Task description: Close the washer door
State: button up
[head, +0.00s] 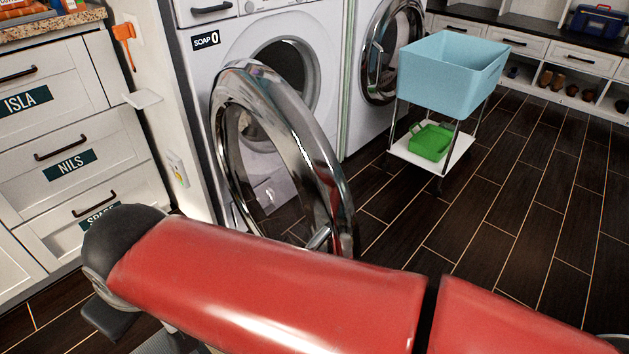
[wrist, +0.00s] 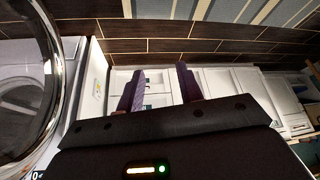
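The washer door (head: 272,150) is a round glass door with a shiny chrome ring. It stands wide open in front of the white washer (head: 325,55), whose round opening shows behind it. A small handle (head: 320,238) shows at the ring's lower right. In the wrist view the door (wrist: 50,95) is at the left edge. My gripper (wrist: 162,82) is in the wrist view, its two dark fingers apart with nothing between them. It is apart from the door, to the door's right in that view. In the head view my red arm crosses the front and the fingers are hidden.
A second washer or dryer (head: 380,55) stands to the right. A cart with a blue bin (head: 452,75) and a green basket (head: 430,142) stands on the dark tiled floor (head: 500,200). White drawers (head: 70,135) line the left. The floor at right is clear.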

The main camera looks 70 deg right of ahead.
aim_at(249, 85)
jog(key=z, duration=1.6)
jog(key=k+l+z, duration=0.1)
jog(key=k+l, duration=0.75)
